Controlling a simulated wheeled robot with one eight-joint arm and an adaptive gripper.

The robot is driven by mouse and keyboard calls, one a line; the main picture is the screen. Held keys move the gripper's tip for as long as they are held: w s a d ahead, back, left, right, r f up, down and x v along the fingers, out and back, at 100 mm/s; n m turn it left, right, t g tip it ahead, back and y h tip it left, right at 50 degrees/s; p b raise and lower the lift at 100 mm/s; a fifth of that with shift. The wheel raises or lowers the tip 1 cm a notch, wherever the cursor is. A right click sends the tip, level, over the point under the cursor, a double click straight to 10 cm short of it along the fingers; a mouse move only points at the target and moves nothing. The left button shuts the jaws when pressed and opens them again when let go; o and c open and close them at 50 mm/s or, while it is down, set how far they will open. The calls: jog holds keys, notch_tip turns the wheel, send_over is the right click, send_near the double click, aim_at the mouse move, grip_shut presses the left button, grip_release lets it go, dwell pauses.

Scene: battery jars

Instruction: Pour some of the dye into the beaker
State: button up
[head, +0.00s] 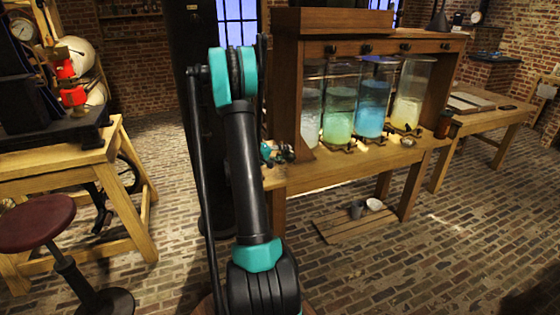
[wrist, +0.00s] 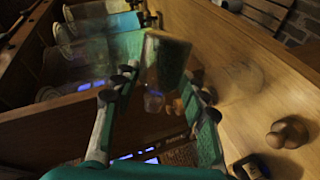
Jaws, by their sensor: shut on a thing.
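My gripper (head: 278,153) is by the left end of the wooden bench, mostly hidden behind my arm in the head view. In the wrist view, its fingers (wrist: 157,85) are on either side of a small clear glass vessel (wrist: 168,56) with a greenish tint, and are shut on it. The vessel looks tilted in this view. I cannot tell whether it is the beaker or holds the dye. Large glass jars stand in the rack: pale, green (head: 339,112), blue (head: 373,108) and yellow (head: 408,102). Some also show in the wrist view (wrist: 90,50).
A dark reddish-brown jar (head: 443,124) stands at the bench's right end. Small valves sit before the jars. A round wooden knob (wrist: 286,133) is near the gripper. A red stool (head: 38,222) stands left.

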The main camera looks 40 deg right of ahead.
jog(key=shift+d, duration=0.1)
jog(key=shift+f+n+g, duration=0.15)
jog(key=shift+n+g, duration=0.15)
jog(key=shift+f+n, duration=0.2)
jog(key=shift+n, duration=0.1)
jog(key=shift+r+n+g, duration=0.1)
jog(key=shift+n+g, duration=0.2)
jog(key=shift+s+d+r+p, duration=0.1)
jog(key=shift+s+p, duration=0.3)
jog(key=shift+s, duration=0.3)
jog(key=shift+s+r+n+p, duration=0.15)
jog(key=shift+s+n+p, duration=0.15)
jog(key=shift+s+p, duration=0.15)
dwell(0.5)
